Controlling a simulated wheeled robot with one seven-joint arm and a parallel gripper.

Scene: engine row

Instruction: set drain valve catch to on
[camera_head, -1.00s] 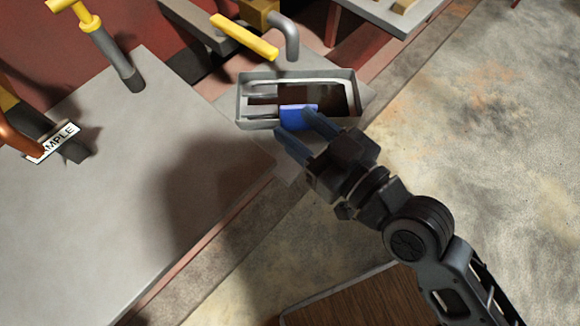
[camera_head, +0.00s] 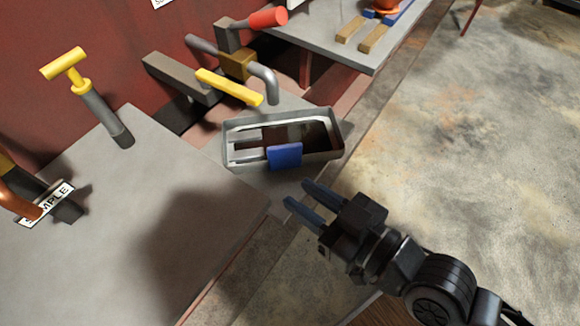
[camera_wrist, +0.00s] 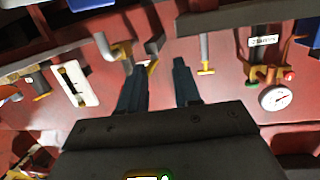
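In the head view a yellow lever (camera_head: 229,87) sits on a brass valve body (camera_head: 236,65) with a bent grey pipe (camera_head: 262,82). The lever slants down to the right, above a grey tray (camera_head: 335,147). A blue block (camera_head: 285,156) sits at the tray's near wall. I cannot tell which part is the catch. My gripper (camera_head: 297,192) is open and empty, in front of the tray and apart from the block and lever.
A grey bench top (camera_head: 130,215) with a yellow T-handle (camera_head: 66,63) and a lettered plate (camera_head: 47,204) is on the left. A red-ended handle (camera_head: 266,19) and another grey shelf (camera_head: 345,45) stand behind. Bare floor (camera_head: 470,150) lies open on the right.

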